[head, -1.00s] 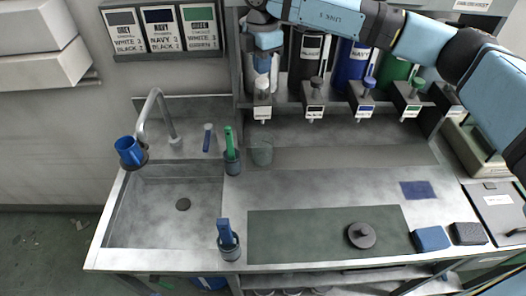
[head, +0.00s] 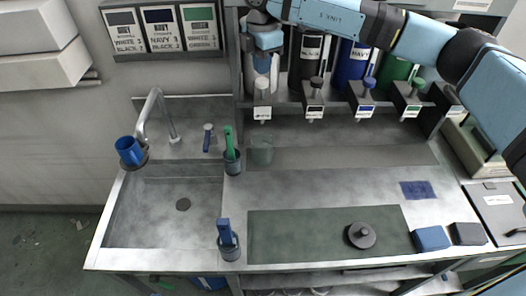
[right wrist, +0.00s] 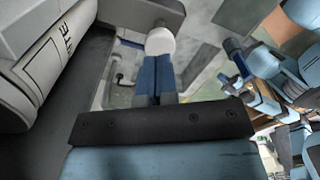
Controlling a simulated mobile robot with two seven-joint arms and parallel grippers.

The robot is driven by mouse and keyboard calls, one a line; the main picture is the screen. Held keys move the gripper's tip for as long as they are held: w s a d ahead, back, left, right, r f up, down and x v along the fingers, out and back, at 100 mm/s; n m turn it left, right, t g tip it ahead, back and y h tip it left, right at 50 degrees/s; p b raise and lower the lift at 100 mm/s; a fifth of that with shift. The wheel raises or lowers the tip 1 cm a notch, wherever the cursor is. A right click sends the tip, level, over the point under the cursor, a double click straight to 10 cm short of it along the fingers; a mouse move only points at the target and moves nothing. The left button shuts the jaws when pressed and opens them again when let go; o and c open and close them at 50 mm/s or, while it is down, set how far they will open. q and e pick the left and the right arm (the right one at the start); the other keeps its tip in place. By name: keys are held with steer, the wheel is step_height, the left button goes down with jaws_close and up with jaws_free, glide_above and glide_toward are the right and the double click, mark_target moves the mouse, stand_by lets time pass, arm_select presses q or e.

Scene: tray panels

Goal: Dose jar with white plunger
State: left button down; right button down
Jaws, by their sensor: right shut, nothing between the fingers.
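The white dispenser (head: 262,112) is the leftmost of the row, with a white label. My right gripper (head: 263,70) is above this dispenser, shut and empty, fingers pointing down. In the right wrist view, its blue fingers (right wrist: 155,78) are together, with the round white plunger knob (right wrist: 160,41) at their tips. I cannot tell whether they touch. The tank behind is mostly hidden by my arm. My left gripper is not seen.
Black (head: 314,95), navy (head: 365,95) and green (head: 411,95) dispensers stand to the right. A green-handled tool in a cup (head: 232,160) stands left of the jar. The sink (head: 150,220) is at left.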

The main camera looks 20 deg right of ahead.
mark_target(262, 80)
steer(key=shift+f, duration=0.2)
steer(key=shift+f+b, duration=1.5)
steer(key=shift+f, duration=0.9)
steer(key=shift+r, duration=0.1)
steer(key=shift+r+p, duration=1.15)
steer(key=shift+r, duration=1.3)
steer(key=shift+f, duration=0.2)
